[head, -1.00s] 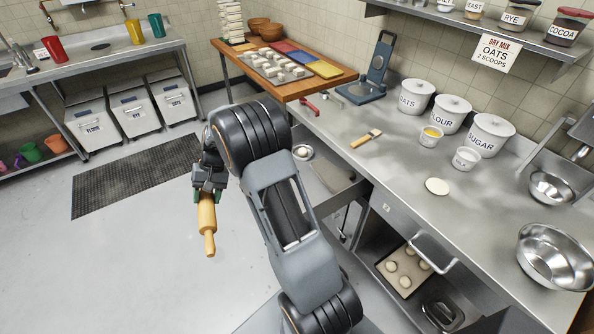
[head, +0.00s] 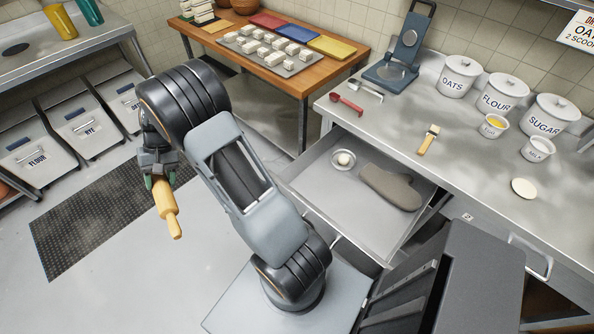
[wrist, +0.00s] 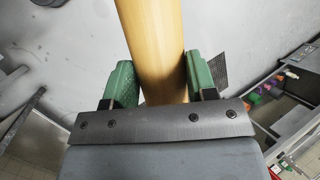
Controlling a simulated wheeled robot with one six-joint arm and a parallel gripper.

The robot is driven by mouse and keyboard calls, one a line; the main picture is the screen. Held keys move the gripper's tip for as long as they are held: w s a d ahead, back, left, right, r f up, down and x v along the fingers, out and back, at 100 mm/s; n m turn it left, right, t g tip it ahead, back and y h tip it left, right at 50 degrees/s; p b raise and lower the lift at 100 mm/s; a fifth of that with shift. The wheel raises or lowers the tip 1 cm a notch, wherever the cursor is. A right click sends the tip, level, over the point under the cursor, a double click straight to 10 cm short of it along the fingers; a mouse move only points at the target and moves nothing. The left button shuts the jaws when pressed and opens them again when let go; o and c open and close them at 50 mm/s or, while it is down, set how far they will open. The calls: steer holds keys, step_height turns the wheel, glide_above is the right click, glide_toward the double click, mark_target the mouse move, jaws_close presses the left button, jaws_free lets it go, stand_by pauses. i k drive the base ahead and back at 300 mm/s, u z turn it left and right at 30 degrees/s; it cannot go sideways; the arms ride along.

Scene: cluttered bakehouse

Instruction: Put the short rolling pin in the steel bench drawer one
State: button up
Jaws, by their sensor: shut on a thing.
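The short rolling pin (head: 166,209) is pale wood and hangs tilted from my gripper (head: 158,178), over the open floor at the left in the head view. My gripper is shut on it; in the wrist view the green finger pads (wrist: 120,84) press on both sides of the pin (wrist: 155,45). An open steel drawer (head: 337,192) under the steel bench is to the right of my gripper, with my arm between them. In it lie a grey oven mitt (head: 390,187) and a small round metal dish (head: 343,160) holding something pale. I cannot read a number on this drawer.
A wooden table (head: 300,80) with a dough tray stands behind. The drawer's front-left floor is bare.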

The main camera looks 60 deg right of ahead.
mark_target(340, 210)
steer(key=i, duration=0.9)
steer(key=z, duration=3.95)
